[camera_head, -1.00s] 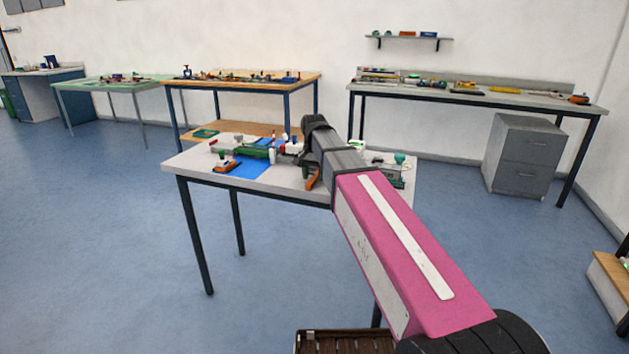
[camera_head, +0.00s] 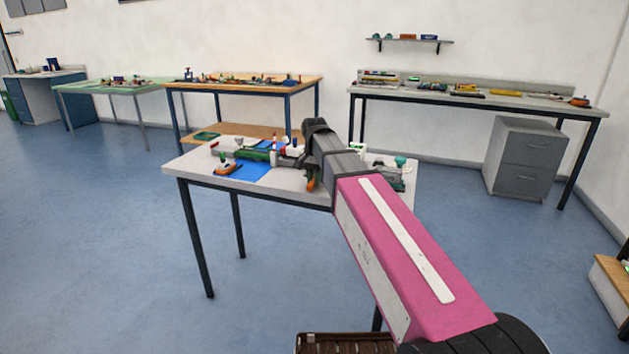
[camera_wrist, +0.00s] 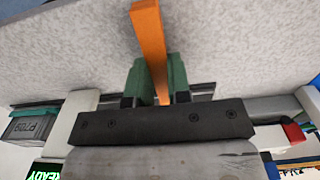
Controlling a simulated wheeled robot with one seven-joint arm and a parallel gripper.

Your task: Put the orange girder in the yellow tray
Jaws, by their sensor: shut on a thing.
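The orange girder (camera_wrist: 150,45) is a long narrow bar in the wrist view, running between the green fingertips of my gripper (camera_wrist: 157,88). My gripper is shut on it. In the head view my gripper is mostly hidden behind my dark wrist over the near table; a small orange piece (camera_head: 312,183) shows beside it, but I cannot tell if it is the girder. I cannot make out the yellow tray in either view.
The near grey table (camera_head: 215,181) holds a blue mat (camera_head: 250,173), an orange-and-dark item (camera_head: 228,169) and several small objects around my wrist. A grey-green device (camera_head: 390,178) stands at its right. Other benches line the back wall. The table's front left is clear.

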